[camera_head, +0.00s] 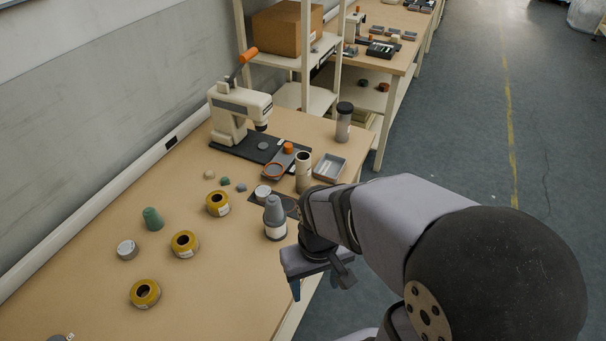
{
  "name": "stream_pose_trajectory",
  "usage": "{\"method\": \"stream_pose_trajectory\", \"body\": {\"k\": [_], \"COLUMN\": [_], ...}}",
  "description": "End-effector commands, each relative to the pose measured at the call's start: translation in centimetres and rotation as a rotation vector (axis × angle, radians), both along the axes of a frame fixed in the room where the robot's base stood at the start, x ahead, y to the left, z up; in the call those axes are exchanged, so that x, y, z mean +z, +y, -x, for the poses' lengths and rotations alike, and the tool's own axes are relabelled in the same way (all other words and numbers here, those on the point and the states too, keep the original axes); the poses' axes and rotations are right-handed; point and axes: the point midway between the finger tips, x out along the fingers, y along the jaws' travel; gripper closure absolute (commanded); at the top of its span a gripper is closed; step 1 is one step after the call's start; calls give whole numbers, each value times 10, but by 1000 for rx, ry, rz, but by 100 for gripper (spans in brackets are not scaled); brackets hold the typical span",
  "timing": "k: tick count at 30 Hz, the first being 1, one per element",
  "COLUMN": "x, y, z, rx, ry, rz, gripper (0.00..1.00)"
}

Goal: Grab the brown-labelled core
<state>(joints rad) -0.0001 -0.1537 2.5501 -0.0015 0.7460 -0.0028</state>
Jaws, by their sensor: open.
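Three yellow rolls with dark centres stand on the wooden table: a far roll (217,207), a middle roll (184,246) and a near roll (145,293). A pale upright tube (303,174) with a dark open top stands near the tray. I cannot make out a brown label on any of these, so I cannot tell which is the brown-labelled core. My gripper (320,288) is open, pointing down at the table's right edge. It is apart from the rolls and the tube, and nothing shows between its fingers.
A grey bottle (275,220) stands just left of my gripper. A press (240,111), a grey tray (329,168) and a dark-lidded jar (344,123) stand farther back. A green piece (152,219) and a small tin (127,250) lie left. The table's (215,310) near part is mostly clear.

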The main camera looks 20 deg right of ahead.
Motion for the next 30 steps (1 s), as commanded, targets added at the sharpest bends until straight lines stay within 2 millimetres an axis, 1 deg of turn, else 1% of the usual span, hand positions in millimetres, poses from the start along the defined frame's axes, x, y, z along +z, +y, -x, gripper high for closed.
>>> {"method": "stream_pose_trajectory", "body": {"k": [9, 11, 14, 20, 23, 26, 27, 30], "x": [46, 40, 34, 21, 14, 5, 2, -2], "y": [0, -2, -6, -16, -22, -32, -36, -46], "z": [-1, -8, -26, -67, -95, -128, -143, -179], "rx": [0, -4, -10, -22, -29, -36, -37, -41], "ry": [-7, -24, -73, -196, -281, -388, -438, -568], "rz": [0, 3, 9, 23, 32, 42, 47, 57], "gripper": [42, 42, 42, 42, 42, 42, 42, 42]}}
